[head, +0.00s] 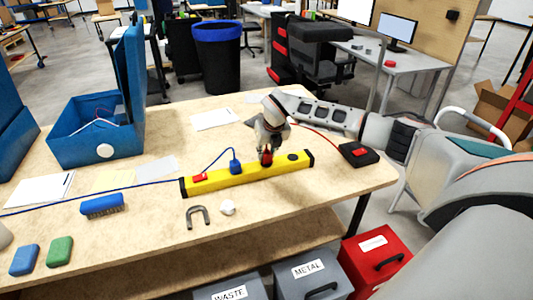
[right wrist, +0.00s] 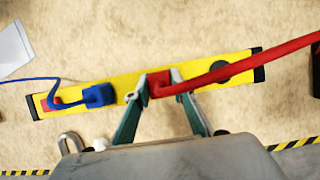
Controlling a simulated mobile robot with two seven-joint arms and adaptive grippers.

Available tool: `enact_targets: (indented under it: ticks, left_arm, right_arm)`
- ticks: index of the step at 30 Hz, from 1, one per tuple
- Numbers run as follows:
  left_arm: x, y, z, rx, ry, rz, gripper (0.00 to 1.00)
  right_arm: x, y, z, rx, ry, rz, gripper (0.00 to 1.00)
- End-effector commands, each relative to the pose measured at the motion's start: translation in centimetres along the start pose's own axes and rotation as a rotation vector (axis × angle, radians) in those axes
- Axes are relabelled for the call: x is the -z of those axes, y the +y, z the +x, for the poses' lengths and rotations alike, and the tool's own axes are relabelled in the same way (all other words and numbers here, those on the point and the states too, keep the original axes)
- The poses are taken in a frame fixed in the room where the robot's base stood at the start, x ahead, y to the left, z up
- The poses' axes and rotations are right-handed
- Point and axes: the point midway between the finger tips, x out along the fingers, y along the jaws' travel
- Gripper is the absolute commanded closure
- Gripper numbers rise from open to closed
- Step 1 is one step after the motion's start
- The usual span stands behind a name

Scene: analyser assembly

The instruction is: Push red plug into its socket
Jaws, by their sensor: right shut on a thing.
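The yellow power strip (head: 215,181) lies on the wooden table and also shows in the right wrist view (right wrist: 190,75). My right gripper (head: 266,156) is over the strip, right of its middle. Its fingers are shut on the red plug (right wrist: 158,84), which sits between the fingertips at the strip. The red cable (right wrist: 250,68) runs off to the right. The fingers partly hide the plug's lower end, so I cannot tell how deep it sits. A dark round socket (right wrist: 219,71) shows to the right of the plug. My left gripper is not in view.
A blue plug (head: 235,167) with a blue cable stands in the strip left of the red plug. A black and red box (head: 358,153) is at the right. A grey U-shaped piece (head: 198,216) and a white knob (head: 228,208) lie in front. A blue case (head: 95,135) stands left.

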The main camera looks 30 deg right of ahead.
Motion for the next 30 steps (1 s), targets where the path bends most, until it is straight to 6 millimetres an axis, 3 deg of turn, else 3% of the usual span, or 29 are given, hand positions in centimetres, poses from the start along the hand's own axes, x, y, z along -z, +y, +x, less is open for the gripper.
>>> enact_targets:
  ticks: [30]
  left_arm:
    - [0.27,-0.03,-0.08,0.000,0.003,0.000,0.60]
  right_arm:
    - [0.15,0.00,0.38,0.000,0.000,0.000,0.96]
